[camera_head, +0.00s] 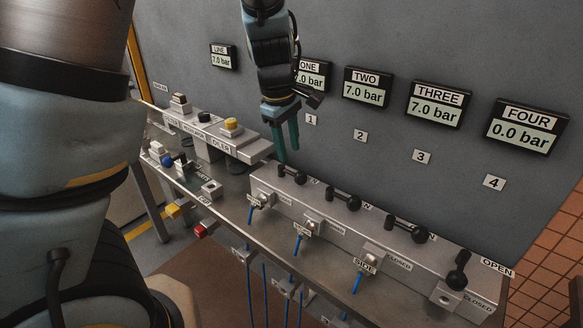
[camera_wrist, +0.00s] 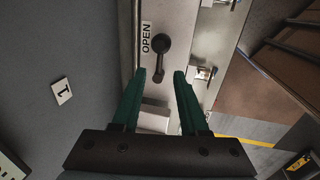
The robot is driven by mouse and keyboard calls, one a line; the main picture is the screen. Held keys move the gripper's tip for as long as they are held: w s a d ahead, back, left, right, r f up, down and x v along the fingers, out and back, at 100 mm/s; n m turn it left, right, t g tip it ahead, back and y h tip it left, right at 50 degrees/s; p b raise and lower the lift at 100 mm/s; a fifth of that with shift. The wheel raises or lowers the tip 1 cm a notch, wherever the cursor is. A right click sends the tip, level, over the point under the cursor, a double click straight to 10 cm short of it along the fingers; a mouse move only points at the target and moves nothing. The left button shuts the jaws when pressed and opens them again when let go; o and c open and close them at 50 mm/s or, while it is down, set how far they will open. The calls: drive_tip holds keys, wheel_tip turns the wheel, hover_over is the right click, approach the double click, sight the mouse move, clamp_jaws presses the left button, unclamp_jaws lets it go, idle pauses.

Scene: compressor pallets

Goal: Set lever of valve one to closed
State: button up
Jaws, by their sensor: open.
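The lever of valve one (camera_head: 291,174) is black and lies along the top of the grey valve block (camera_head: 375,243), its round knob to the right. In the wrist view the lever (camera_wrist: 160,58) lies lengthwise beside an OPEN label (camera_wrist: 147,37). My gripper (camera_head: 285,158) is open and empty, its green fingers pointing down over the left end of the block, close to this lever. In the wrist view the fingertips (camera_wrist: 159,73) show on either side of the lever's lower end. Whether they touch it I cannot tell. The gauge ONE (camera_head: 312,74) is partly hidden by my arm.
Similar levers stand to the right: two (camera_head: 344,199), three (camera_head: 408,229) and four (camera_head: 458,270), which is turned crosswise. Gauges two and three read 7.0 bar; four reads 0.0 bar. The wall rises close behind.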

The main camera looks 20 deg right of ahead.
sight(293, 173)
drive_tip(key=f, duration=0.4)
drive_tip(key=d+f, duration=0.1)
drive_tip(key=f, duration=0.1)
drive_tip(key=shift+w+f, duration=0.15)
drive_tip(key=shift+w, duration=0.15)
clamp_jaws()
idle(1.1)
